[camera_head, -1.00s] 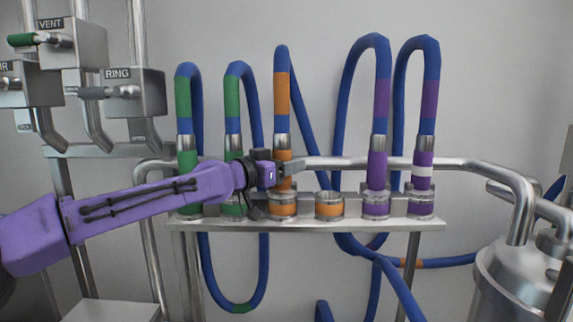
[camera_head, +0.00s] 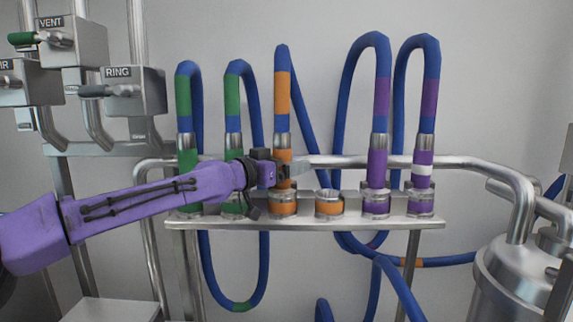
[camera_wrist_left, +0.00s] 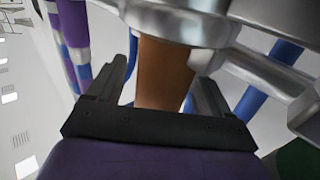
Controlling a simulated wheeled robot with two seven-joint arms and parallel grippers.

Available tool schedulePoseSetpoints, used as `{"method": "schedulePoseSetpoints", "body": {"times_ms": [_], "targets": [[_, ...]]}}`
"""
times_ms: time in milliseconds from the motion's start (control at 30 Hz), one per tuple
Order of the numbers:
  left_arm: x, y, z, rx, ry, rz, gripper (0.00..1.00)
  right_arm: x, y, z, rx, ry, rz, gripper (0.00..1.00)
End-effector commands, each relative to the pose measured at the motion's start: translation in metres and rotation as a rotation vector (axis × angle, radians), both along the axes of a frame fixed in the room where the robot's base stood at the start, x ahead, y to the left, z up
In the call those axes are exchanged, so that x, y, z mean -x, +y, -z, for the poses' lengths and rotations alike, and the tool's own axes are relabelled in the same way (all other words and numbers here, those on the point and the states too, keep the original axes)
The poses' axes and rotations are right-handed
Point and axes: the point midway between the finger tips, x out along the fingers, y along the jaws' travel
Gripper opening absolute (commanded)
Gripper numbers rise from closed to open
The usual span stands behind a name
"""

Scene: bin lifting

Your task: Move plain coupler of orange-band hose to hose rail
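The orange-band hose (camera_head: 282,95) loops up and over, its plain orange coupler (camera_head: 283,155) hanging upright above an orange-banded port (camera_head: 283,208). My left gripper (camera_head: 287,171) is at this coupler from the left and hides its lower part, so I cannot tell how it meets the port. In the left wrist view the orange coupler (camera_wrist_left: 163,75) stands between the two fingers, with a gap beside the left one; the gripper looks open around it. A steel ledge (camera_head: 300,225) carries the ports; a steel pipe (camera_head: 350,162) runs behind. Which is the hose rail is not marked. My right gripper is out of view.
An empty orange-banded port (camera_head: 329,205) is just right. Green couplers (camera_head: 187,160) stand close on the left, partly behind my arm. Purple couplers (camera_head: 377,168) stand on the right, one white-banded. Valve boxes (camera_head: 136,92) are upper left, a steel vessel (camera_head: 505,280) lower right.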

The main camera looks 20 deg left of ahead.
Motion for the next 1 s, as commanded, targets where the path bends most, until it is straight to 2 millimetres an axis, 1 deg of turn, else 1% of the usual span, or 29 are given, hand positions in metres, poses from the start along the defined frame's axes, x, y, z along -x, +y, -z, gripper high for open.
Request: {"method": "schedulePoseSetpoints", "body": {"times_ms": [133, 233, 433, 533, 633, 767, 1000], "targets": [[0.001, 0.001, 0.002, -0.002, 0.001, 0.000, 0.81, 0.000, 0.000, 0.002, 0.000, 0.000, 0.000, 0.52], [0.010, 0.006, 0.004, -0.002, -0.001, -0.001, 0.81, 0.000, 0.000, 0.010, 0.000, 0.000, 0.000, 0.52], [0.051, 0.028, 0.006, 0.002, -0.005, 0.000, 0.81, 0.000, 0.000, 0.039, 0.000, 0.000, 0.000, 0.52], [0.070, 0.038, 0.004, 0.002, -0.005, 0.000, 0.81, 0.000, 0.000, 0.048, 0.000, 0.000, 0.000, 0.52], [0.084, 0.046, 0.003, 0.002, -0.004, 0.000, 0.81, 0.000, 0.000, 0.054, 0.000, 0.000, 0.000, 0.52], [0.092, 0.050, 0.001, 0.000, -0.001, 0.000, 0.81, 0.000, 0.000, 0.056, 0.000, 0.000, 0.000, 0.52], [0.092, 0.051, 0.000, 0.000, 0.000, 0.000, 0.81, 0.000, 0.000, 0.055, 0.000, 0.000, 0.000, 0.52]]}}
